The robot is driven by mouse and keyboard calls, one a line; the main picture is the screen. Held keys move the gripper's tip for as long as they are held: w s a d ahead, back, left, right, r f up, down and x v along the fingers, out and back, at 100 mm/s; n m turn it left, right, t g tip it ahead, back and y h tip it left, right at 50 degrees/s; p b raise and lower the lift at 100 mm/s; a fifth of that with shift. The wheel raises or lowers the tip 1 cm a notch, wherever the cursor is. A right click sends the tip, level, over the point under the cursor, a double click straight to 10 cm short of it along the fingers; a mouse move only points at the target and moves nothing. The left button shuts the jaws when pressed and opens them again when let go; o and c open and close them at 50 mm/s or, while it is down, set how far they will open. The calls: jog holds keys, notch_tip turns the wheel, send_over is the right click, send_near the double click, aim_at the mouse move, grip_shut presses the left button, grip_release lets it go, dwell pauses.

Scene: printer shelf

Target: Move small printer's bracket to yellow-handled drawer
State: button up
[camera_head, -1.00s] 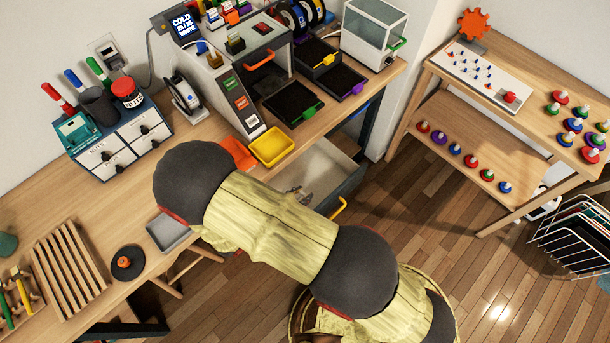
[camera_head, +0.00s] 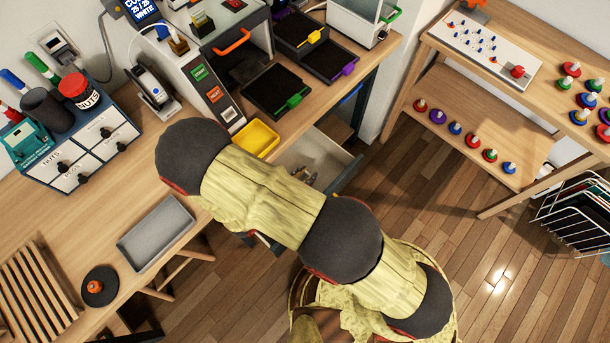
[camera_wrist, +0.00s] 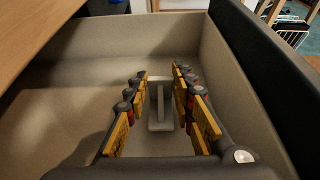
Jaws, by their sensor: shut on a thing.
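My gripper (camera_wrist: 162,112) is inside the open drawer in the wrist view, its yellow-padded fingers on both sides of a light grey, frame-like bracket (camera_wrist: 160,88). The fingers are shut on the bracket. I cannot tell whether it touches the drawer floor. The drawer (camera_wrist: 75,75) has beige inner walls and a dark outer panel on the right. In the head view the open drawer (camera_head: 325,150) shows under the bench, partly covered by my arm. My gripper is mostly hidden behind my arm in that view.
The wooden bench (camera_head: 150,195) overhangs the drawer's left side. A yellow bin (camera_head: 257,138) stands at its edge, beside a printer (camera_head: 215,85) and black trays (camera_head: 272,90). A grey tray (camera_head: 156,232) lies front left. A pegboard table (camera_head: 500,130) and wire rack (camera_head: 575,225) stand right.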

jog(key=shift+s+a+f, duration=0.15)
jog(key=shift+f, duration=0.2)
jog(key=shift+s+a+f, duration=0.1)
jog(key=shift+f, duration=0.25)
jog(key=shift+d+r, duration=0.1)
jog(key=shift+d, duration=0.05)
jog(key=o, duration=0.4)
jog(key=shift+f, duration=0.2)
jog(key=shift+c, duration=0.2)
jog(key=o, duration=0.5)
jog(key=shift+r, duration=0.2)
jog(key=p+v, duration=0.2)
jog(key=v, duration=1)
